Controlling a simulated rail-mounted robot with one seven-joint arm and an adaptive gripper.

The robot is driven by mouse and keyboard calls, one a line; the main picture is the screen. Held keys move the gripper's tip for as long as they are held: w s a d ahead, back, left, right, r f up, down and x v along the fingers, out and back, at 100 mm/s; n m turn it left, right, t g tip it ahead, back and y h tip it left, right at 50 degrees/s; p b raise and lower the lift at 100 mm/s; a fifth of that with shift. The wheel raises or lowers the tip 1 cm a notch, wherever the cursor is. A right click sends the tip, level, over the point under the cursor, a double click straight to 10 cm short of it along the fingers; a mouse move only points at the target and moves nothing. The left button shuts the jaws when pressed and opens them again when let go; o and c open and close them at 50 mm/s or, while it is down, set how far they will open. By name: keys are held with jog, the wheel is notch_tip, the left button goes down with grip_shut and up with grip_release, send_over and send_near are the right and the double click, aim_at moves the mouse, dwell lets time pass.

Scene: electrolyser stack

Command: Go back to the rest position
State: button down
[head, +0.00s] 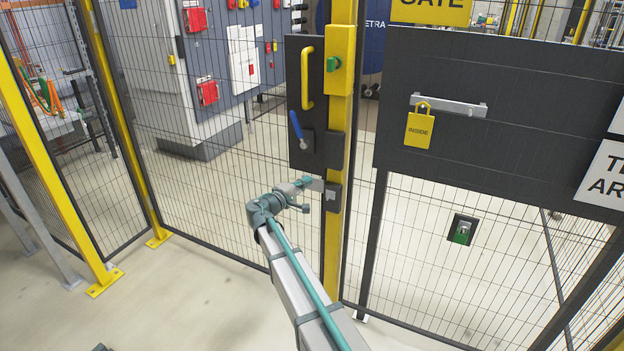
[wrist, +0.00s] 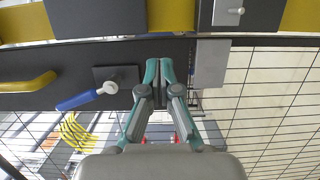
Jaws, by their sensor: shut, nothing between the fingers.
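My gripper (head: 304,184) is at the end of my outstretched arm, beside the yellow gate post and just below the dark gate plate (head: 300,160). In the wrist view its two teal fingertips (wrist: 160,70) are together, with nothing between them. The dark plate lies beyond them. A lever with a blue handle (head: 296,125) is on this plate above my gripper; in the wrist view the blue handle (wrist: 76,101) is left of the fingers and apart from them. No rest position is marked in either view.
The yellow post (head: 334,240) carries a box with a green knob (head: 333,63). A yellow pull handle (head: 307,78) is on the plate. Right of it, a yellow "INSIDE" padlock (head: 419,131) hangs from a bar on a dark panel. Mesh fence surrounds; open floor (head: 190,300) is at left.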

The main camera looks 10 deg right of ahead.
jog(key=s+a+f+m+g+y, duration=0.15)
jog(key=s+f+g+y, duration=0.3)
jog(key=s+f, duration=1.25)
jog(key=s+d+f+m+g+y, duration=0.15)
jog(key=s+f+g+y, duration=0.35)
jog(key=s+f, duration=1.25)
jog(key=s+a+f+m+g+y, duration=0.1)
jog(key=s+f, duration=0.3)
jog(key=s, duration=0.7)
jog(key=s+a+f+m+g+y+p, duration=0.1)
jog(key=s+f+g, duration=0.3)
jog(key=s, duration=0.7)
jog(key=s+a+f+m+g+y, duration=0.1)
jog(key=s+f, duration=0.4)
jog(key=s, duration=0.6)
jog(key=shift+s+f+m+g+y+p, duration=0.4)
jog(key=shift+m+g+y, duration=0.45)
jog(key=shift+g, duration=0.3)
